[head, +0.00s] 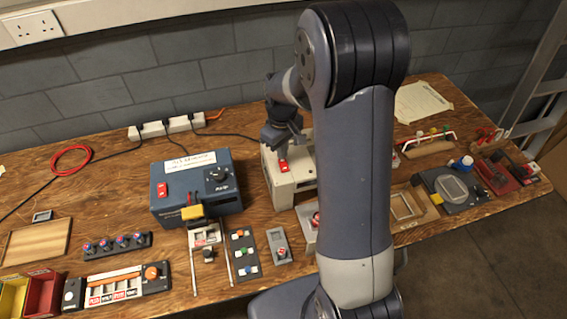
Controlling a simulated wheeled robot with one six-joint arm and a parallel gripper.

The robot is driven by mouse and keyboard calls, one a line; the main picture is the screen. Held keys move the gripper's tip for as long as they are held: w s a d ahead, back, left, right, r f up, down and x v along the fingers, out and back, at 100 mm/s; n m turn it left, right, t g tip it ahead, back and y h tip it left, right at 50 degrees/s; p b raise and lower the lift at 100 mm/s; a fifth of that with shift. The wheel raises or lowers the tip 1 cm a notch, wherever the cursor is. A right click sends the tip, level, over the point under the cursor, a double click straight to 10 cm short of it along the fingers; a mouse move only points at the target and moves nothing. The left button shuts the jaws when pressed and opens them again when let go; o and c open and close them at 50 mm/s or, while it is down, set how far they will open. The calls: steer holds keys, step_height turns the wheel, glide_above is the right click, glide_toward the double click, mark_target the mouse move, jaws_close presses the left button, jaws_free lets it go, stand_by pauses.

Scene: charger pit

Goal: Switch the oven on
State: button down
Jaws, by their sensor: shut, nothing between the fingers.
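A beige metal box (283,196), which may be the oven, stands in the middle of the bench, partly hidden behind my arm. A red rocker switch (283,167) is on its top, near the left side. My gripper (282,152) is shut and empty, pointing down just above and behind this switch. I cannot tell whether it touches the switch, or which way the switch is set. A dark blue box (196,185) to the left has its own red switch (162,190), a black knob (217,174) and a white label too small to read.
A power strip (167,127) with black cables lies at the back by the wall. Several small switch panels (242,254) lie in front of the boxes. Trays, a grey device (452,188) and red-handled things fill the right. Bare wood shows at the back left.

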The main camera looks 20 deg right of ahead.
steer(key=shift+f+b, duration=0.75)
steer(key=shift+f, duration=0.25)
stand_by(0.5)
steer(key=shift+r, duration=0.1)
steer(key=shift+r+p, duration=2.6)
steer(key=shift+r, duration=0.85)
steer(key=shift+f, duration=0.15)
